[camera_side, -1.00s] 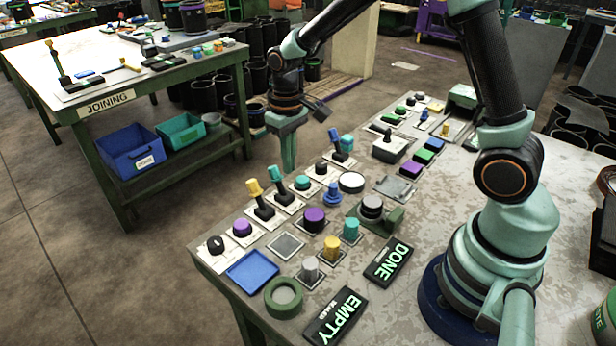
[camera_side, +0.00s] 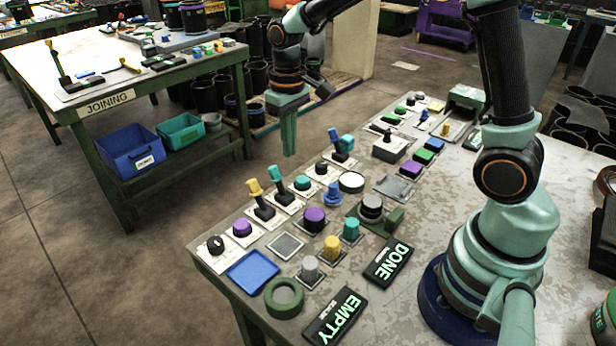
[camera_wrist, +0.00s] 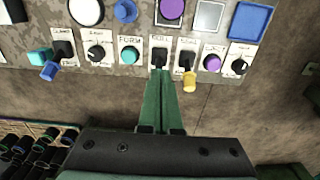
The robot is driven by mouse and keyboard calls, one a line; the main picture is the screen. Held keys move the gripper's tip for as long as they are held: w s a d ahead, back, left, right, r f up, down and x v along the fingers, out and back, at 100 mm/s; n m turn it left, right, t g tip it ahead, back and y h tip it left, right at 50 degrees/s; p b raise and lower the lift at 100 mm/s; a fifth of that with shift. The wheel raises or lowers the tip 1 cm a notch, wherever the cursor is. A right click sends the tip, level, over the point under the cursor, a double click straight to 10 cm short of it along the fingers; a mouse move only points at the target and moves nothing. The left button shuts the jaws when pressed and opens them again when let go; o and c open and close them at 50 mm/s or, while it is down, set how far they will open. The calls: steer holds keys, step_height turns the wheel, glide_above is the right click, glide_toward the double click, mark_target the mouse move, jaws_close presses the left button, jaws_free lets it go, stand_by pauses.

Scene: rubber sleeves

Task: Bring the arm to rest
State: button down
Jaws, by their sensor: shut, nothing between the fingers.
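My gripper (camera_side: 289,140) hangs fingers down at the far edge of the workbench (camera_side: 420,290), above the row of levers and knobs. Its green fingers are together with nothing between them. In the wrist view the shut fingers (camera_wrist: 158,85) point at the bench edge, near a teal-tipped lever and a yellow-tipped lever (camera_wrist: 189,80). In the side view the yellow-tipped lever (camera_side: 257,192) and the teal-tipped lever (camera_side: 277,178) stand below and left of the fingers. I cannot tell the exact height of the fingertips over the panel.
A blue tray (camera_side: 253,271), a green ring (camera_side: 284,298), an EMPTY sign (camera_side: 336,316) and a DONE sign (camera_side: 388,263) lie on the bench. A table marked JOINING (camera_side: 105,103) stands at the left. Bare floor lies between the two tables.

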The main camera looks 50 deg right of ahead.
steer(key=s+d+r+t, duration=0.1)
steer(key=s+r+t, duration=0.4)
steer(key=s+r, duration=0.5)
steer(key=s, duration=0.2)
steer(key=shift+s+d+r, duration=0.15)
steer(key=shift+s+r, duration=0.05)
steer(key=shift+s, duration=0.1)
